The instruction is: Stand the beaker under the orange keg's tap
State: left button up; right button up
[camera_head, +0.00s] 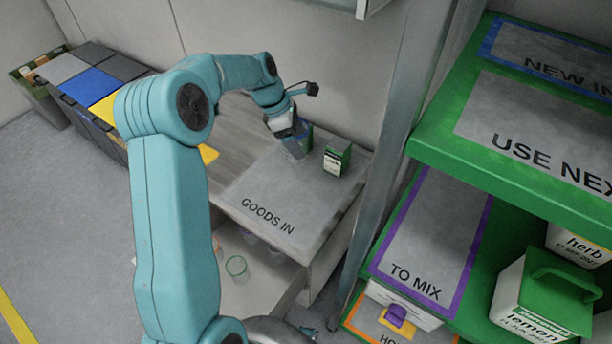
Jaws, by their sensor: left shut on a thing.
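My left gripper (290,133) is over the back of the GOODS IN surface (240,195), pointing down. It is shut on a greyish, see-through vessel (296,150), which looks like the beaker. The jaws hide its upper part, and I cannot tell whether its base touches the surface. A white container with a purple tap (397,315) stands low at the right, under the TO MIX shelf. No orange keg or tap of its own is clearly visible. My right gripper is not in view.
A green and white carton (337,158) stands just right of the held vessel; another green thing is partly hidden behind it. A green-rimmed glass (237,268) and other vessels are on the shelf below. Green shelving (440,150) and a grey post (395,130) are at right.

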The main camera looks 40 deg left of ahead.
pick_arm(q)
jog(key=s+a+f+n, duration=0.1)
jog(key=s+a+f, duration=0.1)
jog(key=s+a, duration=0.15)
jog(key=f, duration=0.6)
jog(key=f+b, duration=0.1)
jog(key=f, duration=0.5)
jog(key=w+f, duration=0.1)
jog(key=f, duration=0.6)
jog(key=shift+a, duration=0.3)
jog(key=shift+f+b, duration=0.1)
jog(key=shift+b, duration=0.2)
jog(key=o, duration=1)
jog(key=shift+f, duration=0.1)
jog(key=shift+o, duration=0.2)
